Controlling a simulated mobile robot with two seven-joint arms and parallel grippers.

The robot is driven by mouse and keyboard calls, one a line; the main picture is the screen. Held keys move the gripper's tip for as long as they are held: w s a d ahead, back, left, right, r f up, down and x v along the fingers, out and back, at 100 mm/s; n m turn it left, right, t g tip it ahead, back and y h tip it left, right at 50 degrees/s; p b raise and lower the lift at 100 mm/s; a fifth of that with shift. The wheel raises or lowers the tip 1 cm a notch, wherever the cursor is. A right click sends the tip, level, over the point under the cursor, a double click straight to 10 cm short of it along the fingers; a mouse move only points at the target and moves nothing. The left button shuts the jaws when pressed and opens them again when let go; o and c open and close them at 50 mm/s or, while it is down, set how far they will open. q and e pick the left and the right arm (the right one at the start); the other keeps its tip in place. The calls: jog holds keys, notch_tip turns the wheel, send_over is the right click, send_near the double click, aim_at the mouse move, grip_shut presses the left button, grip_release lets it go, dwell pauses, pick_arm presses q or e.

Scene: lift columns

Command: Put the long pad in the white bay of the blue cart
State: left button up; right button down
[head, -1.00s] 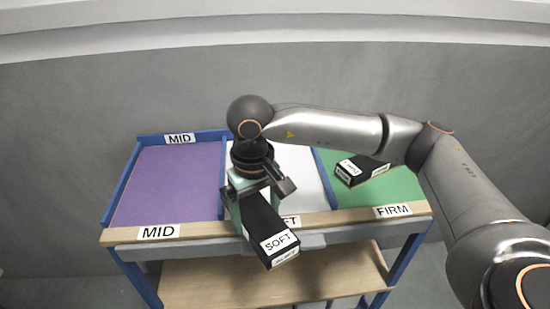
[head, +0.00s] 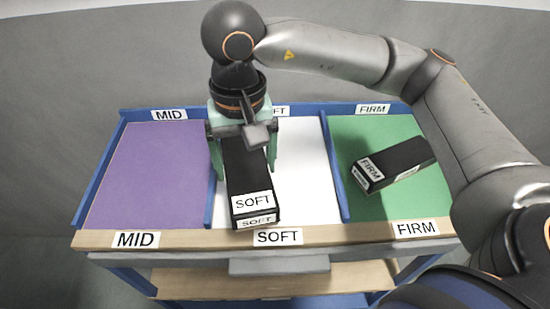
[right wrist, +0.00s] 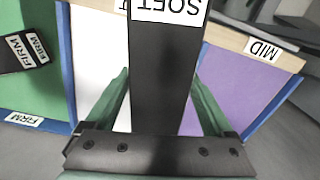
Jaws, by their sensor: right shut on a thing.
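The long pad (head: 248,178) is a black block with white SOFT labels on its near end. My right gripper (head: 245,160) is shut on it, with green fingers along its two sides. The pad is over the left part of the white bay (head: 304,180), its near end by the blue divider next to the purple bay. I cannot tell its height above the bay floor. The right wrist view shows the pad (right wrist: 165,75) between the fingers. The white bay is the middle one of the blue cart (head: 341,190) and has a SOFT label. My left gripper is not in view.
The purple bay (head: 150,175) on the left, labelled MID, is empty. The green bay (head: 425,200) on the right holds a black FIRM pad (head: 392,165). Blue dividers separate the bays, and a wooden strip (head: 345,238) runs along the front. The white bay's right part is clear.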

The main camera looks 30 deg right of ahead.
aim_at(237, 182)
jog(key=s+a+r+m, duration=0.2)
jog(key=s+r, duration=0.1)
jog(key=shift+s+a+r, duration=0.1)
jog(key=shift+s+a, duration=0.05)
jog(key=shift+a, duration=0.25)
jog(key=w+d+f, duration=0.2)
jog(key=d, duration=0.1)
jog(key=w+d+f, duration=0.3)
jog(key=w+d+f+p, duration=0.1)
jog(key=w+d+f, duration=0.1)
jog(key=d+f, duration=0.1)
jog(key=shift+w+d, duration=0.2)
jog(key=shift+d, duration=0.15)
jog(key=shift+w+d+f, duration=0.3)
jog(key=shift+f, duration=0.15)
jog(key=f, duration=0.3)
jog(key=shift+w+d+p, duration=0.15)
jog(key=shift+d+p, duration=0.15)
jog(key=shift+f, duration=0.45)
